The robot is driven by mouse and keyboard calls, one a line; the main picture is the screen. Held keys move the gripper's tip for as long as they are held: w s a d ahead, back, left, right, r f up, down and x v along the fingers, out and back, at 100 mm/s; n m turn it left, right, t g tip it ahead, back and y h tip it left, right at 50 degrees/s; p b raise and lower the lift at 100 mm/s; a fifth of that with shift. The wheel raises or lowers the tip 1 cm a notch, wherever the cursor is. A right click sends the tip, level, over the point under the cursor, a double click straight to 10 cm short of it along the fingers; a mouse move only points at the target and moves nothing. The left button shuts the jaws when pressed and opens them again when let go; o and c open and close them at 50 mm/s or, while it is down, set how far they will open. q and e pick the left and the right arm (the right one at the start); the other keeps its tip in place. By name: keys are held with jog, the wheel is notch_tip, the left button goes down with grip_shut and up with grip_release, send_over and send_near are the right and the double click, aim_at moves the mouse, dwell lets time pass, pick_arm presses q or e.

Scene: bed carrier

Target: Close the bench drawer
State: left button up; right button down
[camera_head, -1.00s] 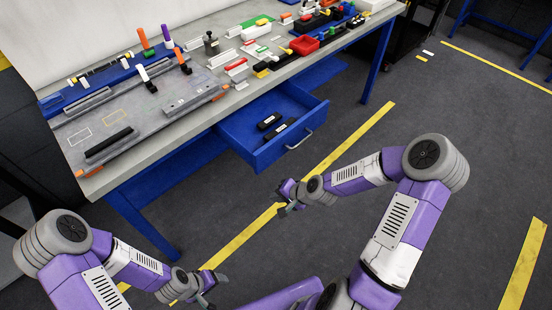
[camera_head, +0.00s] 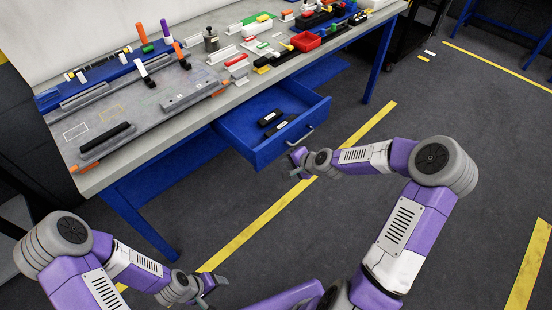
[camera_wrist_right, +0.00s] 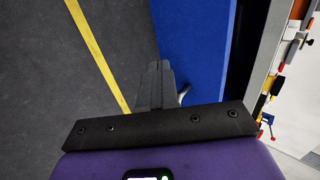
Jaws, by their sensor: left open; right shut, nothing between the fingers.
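The blue bench drawer (camera_head: 262,148) is pulled out from under the bench top in the head view, with a metal handle on its front and a few dark items (camera_head: 272,122) inside. Its blue front panel (camera_wrist_right: 195,50) fills the middle of the right wrist view. My right gripper (camera_head: 291,174) is shut and empty, just in front of the drawer front near the handle. In the right wrist view my right gripper's fingers (camera_wrist_right: 154,85) overlap the panel's edge, and part of the handle (camera_wrist_right: 184,92) shows beside them; contact cannot be told. My left gripper (camera_head: 218,288) is open and empty, low at left, away from the drawer.
The grey bench top (camera_head: 215,105) carries tools, a red bin (camera_head: 306,41) and several small parts. A blue bench leg (camera_head: 145,225) stands left of the drawer. The floor in front is clear, with a yellow line (camera_head: 262,222).

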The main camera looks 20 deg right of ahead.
aim_at(270, 156)
jog(key=shift+w+a+f+b, duration=0.15)
jog(key=shift+w+a+f, duration=0.2)
jog(key=shift+w, duration=0.55)
jog(key=shift+w+a+f+b, duration=0.2)
jog(key=shift+w+a, duration=0.2)
jog(key=shift+w, duration=0.5)
jog(key=shift+w+a+f+b, duration=0.15)
jog(key=shift+w+a+f, duration=0.2)
jog(key=shift+w, duration=0.55)
